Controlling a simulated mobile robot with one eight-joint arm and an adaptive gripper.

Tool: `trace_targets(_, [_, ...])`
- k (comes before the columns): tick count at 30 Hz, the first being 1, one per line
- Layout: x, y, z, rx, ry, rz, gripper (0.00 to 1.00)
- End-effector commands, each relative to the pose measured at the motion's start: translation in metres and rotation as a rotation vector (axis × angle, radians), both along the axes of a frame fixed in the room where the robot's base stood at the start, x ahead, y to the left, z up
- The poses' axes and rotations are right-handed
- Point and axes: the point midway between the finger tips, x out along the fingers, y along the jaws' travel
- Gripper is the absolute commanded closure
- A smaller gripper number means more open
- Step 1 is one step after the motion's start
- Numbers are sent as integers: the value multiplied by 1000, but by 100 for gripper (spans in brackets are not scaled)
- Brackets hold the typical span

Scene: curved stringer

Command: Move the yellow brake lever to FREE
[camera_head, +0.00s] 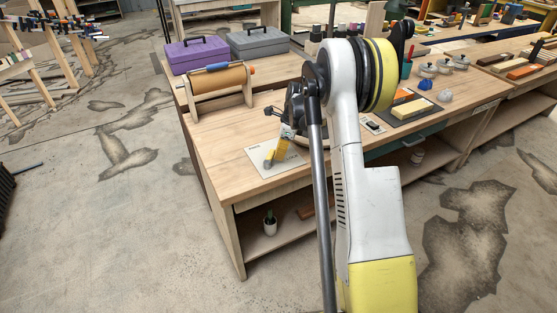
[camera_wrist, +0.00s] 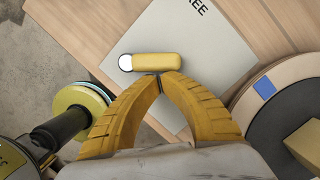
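The yellow brake lever (camera_wrist: 152,62) shows in the wrist view as a short yellow bar with a round white end at its left. It lies over a pale plate (camera_wrist: 185,30) whose printed word ends in "EE"; the rest is cut off. My gripper (camera_wrist: 159,77) has two ribbed yellow fingers with their tips together, right beside the lever's lower edge. Nothing shows between the tips; I cannot tell whether they touch the lever. In the head view the plate (camera_head: 256,158) lies near the bench's front left corner, and lever and fingers are hard to tell apart there.
A roller on a wooden stand (camera_head: 217,79), a purple box (camera_head: 197,55) and a grey box (camera_head: 259,41) stand behind. My arm hides part of the wooden bench (camera_head: 215,130).

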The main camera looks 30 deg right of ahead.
Motion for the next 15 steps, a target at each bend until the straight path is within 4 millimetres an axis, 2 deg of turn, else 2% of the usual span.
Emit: trace_targets(15, [23,0,0,-1,0,377,100])
